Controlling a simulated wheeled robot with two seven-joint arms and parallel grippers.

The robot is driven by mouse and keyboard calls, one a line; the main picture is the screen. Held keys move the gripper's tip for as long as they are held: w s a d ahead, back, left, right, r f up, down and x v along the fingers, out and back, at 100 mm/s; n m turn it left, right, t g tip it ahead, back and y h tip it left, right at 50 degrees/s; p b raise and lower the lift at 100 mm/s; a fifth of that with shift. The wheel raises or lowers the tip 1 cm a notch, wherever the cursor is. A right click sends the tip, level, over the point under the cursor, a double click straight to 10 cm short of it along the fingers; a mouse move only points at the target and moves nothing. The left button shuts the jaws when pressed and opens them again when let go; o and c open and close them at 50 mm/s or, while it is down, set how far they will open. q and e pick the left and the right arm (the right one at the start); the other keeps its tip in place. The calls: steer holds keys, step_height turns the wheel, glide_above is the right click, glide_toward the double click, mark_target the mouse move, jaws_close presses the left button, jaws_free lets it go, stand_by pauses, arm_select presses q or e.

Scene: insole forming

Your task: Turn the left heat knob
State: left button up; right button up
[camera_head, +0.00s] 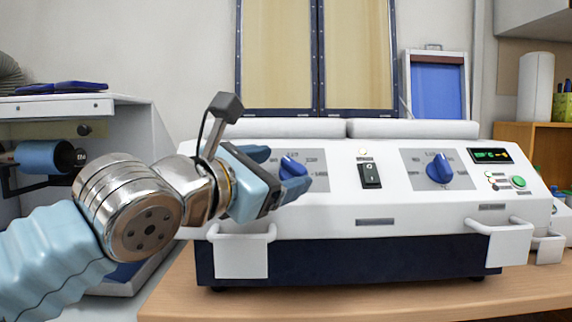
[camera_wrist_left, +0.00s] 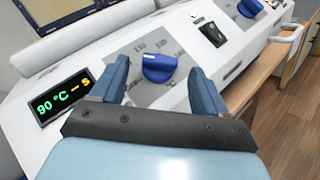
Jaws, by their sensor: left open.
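The left heat knob (camera_head: 291,167) is blue and sits on a grey dial plate on the sloped white front of the machine (camera_head: 340,214). My left gripper (camera_head: 282,170) is in front of it and partly covers its plate in the head view. In the left wrist view the knob (camera_wrist_left: 158,67) shows between and beyond the two blue fingers of the left gripper (camera_wrist_left: 162,88). The fingers are open, one to each side; I cannot tell whether either touches the knob. My right gripper is in neither view.
A right knob (camera_head: 439,169), a black rocker switch (camera_head: 370,175) and a green button (camera_head: 519,182) share the panel. A display (camera_wrist_left: 62,94) reads 90 °C in the wrist view. White handles (camera_head: 243,251) stick out at the front. The wooden table (camera_head: 400,304) is clear in front.

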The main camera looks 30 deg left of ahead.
mark_target(290, 168)
arm_select(q)
steer(key=shift+w+d, duration=0.15)
steer(key=shift+w, duration=1.05)
